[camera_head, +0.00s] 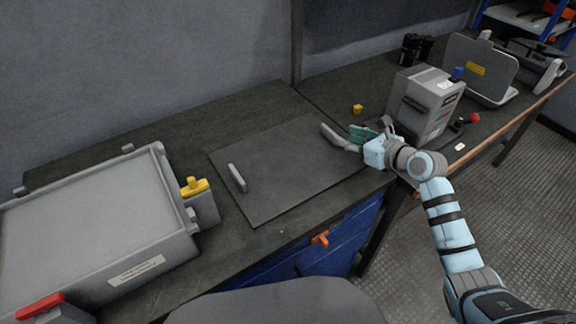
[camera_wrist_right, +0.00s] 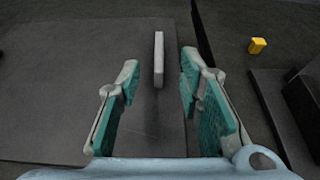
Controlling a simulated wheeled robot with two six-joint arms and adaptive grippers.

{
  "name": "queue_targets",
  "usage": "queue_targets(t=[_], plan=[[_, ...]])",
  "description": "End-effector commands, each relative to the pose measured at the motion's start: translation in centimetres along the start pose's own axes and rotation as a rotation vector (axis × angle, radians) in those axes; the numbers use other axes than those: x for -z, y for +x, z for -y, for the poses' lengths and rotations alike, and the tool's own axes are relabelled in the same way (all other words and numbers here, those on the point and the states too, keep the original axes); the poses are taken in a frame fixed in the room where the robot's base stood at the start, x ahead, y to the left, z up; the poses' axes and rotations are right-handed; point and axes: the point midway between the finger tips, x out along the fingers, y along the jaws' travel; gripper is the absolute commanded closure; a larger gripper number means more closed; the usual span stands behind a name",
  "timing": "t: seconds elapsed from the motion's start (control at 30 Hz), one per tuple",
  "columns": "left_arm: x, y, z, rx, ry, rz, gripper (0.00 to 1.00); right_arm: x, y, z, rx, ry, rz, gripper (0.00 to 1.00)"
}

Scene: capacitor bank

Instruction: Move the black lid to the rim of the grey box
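The black lid (camera_head: 275,190) lies flat on the dark bench top, with a pale bar handle (camera_head: 237,178) near its left side. A second handle (camera_head: 333,137) is near its right side; it shows upright in the right wrist view (camera_wrist_right: 158,58). My right gripper (camera_head: 355,139) is at that right handle, fingers pointing left. In the right wrist view its teal-padded fingers (camera_wrist_right: 157,88) are spread and empty, with the handle ahead between their lines. The grey box (camera_head: 170,195) stands at the left with a raised rim around its top. My left gripper is out of view.
A yellow clamp (camera_head: 196,187) and a red latch (camera_head: 40,306) are on the grey box's sides. A small yellow block (camera_head: 357,108) lies behind the lid. A grey instrument (camera_head: 428,105) stands close to my right gripper. Bare bench lies behind the lid.

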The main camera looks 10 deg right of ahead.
Motion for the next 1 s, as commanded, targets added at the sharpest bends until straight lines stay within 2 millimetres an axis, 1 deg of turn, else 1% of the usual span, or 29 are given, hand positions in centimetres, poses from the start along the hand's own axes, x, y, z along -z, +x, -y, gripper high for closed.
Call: queue_targets(t=[0.03, 0.13, 0.27, 0.33, 0.43, 0.57, 0.6, 0.8, 1.0], plan=[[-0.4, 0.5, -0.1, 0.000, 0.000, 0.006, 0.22, 0.2, 0.7, 0.0, -0.001, 0.002, 0.000, 0.67], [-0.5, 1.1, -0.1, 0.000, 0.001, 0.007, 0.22, 0.1, 1.7, -0.1, -0.001, 0.000, 0.000, 0.67], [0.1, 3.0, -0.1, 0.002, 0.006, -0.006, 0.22, 0.2, 4.4, -0.4, -0.002, 0.001, 0.002, 0.67], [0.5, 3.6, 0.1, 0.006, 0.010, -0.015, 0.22, 0.2, 5.5, -0.3, 0.000, 0.001, 0.000, 0.67], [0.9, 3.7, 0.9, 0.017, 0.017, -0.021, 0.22, 0.0, 6.2, -0.3, 0.000, 0.000, -0.002, 0.67], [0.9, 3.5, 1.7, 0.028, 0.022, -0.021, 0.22, -0.2, 6.1, -0.3, 0.000, -0.001, -0.002, 0.67], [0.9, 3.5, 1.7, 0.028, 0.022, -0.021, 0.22, -0.2, 6.1, -0.3, 0.000, -0.001, -0.002, 0.68], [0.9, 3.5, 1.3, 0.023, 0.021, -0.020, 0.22, -0.2, 6.0, -0.3, 0.001, -0.001, -0.002, 1.00], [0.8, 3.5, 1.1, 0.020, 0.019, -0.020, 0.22, -0.2, 6.0, -0.2, 0.001, -0.001, -0.002, 1.00]])
